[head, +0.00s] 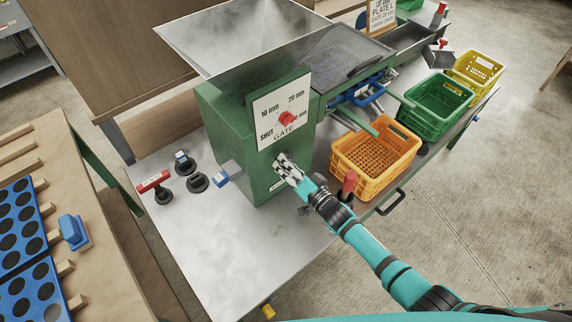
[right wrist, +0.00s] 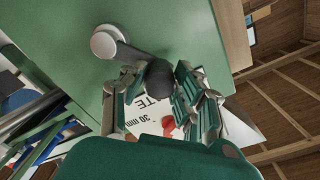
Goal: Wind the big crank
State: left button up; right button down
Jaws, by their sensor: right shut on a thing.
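The big crank is on the green machine (head: 250,172), mostly hidden behind my gripper in the head view. In the right wrist view, its round grey hub (right wrist: 104,42) sits on the green panel and a short arm leads to a dark grip (right wrist: 158,78). My right gripper (head: 282,164) is at the machine's front face, below the gate plate. In the right wrist view, its fingers (right wrist: 160,88) lie on both sides of the dark grip, shut on it. My left gripper is not in view.
The gate plate (head: 268,107) with a red knob (head: 285,118) is above the gripper. A red-topped lever (head: 348,183) stands close beside my right arm. An orange crate (head: 350,160), a green crate (head: 418,120) and a yellow crate (head: 490,65) line the right side.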

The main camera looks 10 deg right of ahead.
jog(key=shift+w+d, duration=0.1)
jog(key=shift+d, duration=0.05)
jog(key=c, duration=1)
grip_release()
jog(key=v, duration=1.2)
